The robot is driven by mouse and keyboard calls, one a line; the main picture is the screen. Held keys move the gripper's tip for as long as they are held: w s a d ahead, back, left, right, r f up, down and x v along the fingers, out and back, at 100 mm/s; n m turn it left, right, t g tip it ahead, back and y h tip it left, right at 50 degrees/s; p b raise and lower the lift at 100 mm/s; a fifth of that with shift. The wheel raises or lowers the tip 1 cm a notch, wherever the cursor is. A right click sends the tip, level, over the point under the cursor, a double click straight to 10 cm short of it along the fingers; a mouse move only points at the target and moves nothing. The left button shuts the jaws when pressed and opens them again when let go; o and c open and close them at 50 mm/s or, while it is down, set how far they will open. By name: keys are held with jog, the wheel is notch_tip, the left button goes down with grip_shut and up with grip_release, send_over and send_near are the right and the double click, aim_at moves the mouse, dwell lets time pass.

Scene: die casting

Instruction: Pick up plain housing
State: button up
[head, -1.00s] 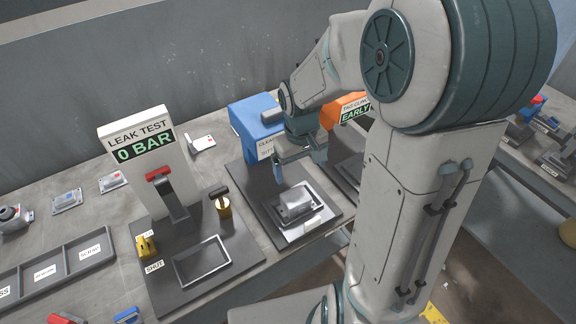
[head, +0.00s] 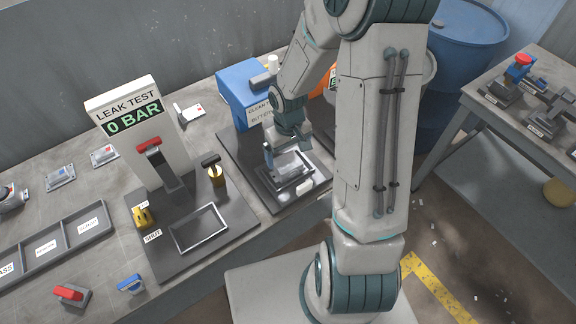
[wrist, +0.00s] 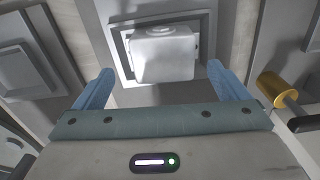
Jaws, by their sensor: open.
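The plain housing (wrist: 164,55) is a light grey metal block with no visible label. It sits in a framed nest (wrist: 118,45) on a dark plate. In the head view the housing (head: 289,166) is partly hidden by my gripper (head: 285,150), which is low over the nest. In the wrist view my gripper (wrist: 155,88) is open, with its two blue fingers spread wide. The housing lies ahead of the fingertips and between their lines. The fingers do not appear to touch it.
The leak test stand (head: 130,125) reads 0 BAR; its empty frame (head: 199,228) lies left of the nest. A brass-coloured knob (wrist: 272,86) stands close beside one finger. A blue box (head: 240,88) stands behind my gripper. A divided tray (head: 50,245) is at the left.

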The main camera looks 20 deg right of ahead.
aim_at(287, 161)
jog(key=shift+s+a+f, duration=0.1)
jog(key=shift+f, duration=1.05)
jog(key=shift+s+a+f, duration=0.1)
jog(key=shift+f, duration=1.05)
jog(key=shift+c, duration=0.3)
jog(key=shift+w, duration=0.1)
jog(key=c, duration=1.4)
jog(key=shift+o, duration=0.2)
jog(key=shift+r, duration=0.1)
